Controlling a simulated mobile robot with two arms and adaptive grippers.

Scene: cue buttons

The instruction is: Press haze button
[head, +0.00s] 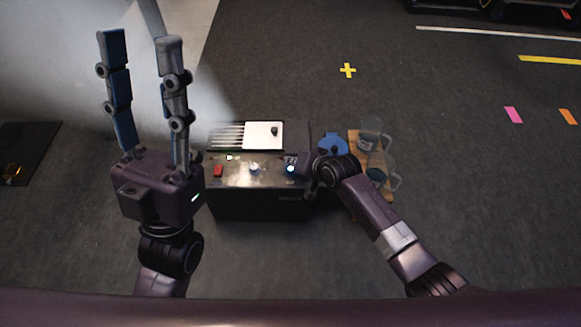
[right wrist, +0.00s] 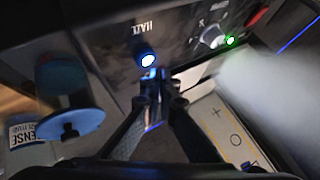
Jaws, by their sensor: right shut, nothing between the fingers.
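The haze button (right wrist: 147,60) is a round button with a blue rim and a bright white lit face, under the label "HAZE" on the dark console panel. In the head view the lit haze button (head: 290,169) is at the right of the console (head: 260,205). My right gripper (right wrist: 153,76) is shut and empty, its fingertips right at the button's lower edge; I cannot tell if they touch. In the head view my right gripper (head: 301,167) is beside the button, its fingers partly hidden by my wrist. My left gripper (head: 139,37) is open, empty, and raised left of the console.
A red switch (head: 217,171) and a knob (head: 254,168) share the panel. A green light (right wrist: 230,41) glows beside the knob. A blue-lidded item (head: 333,145) and clear jugs (head: 375,140) stand right of the console. Whitish haze spreads at the left.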

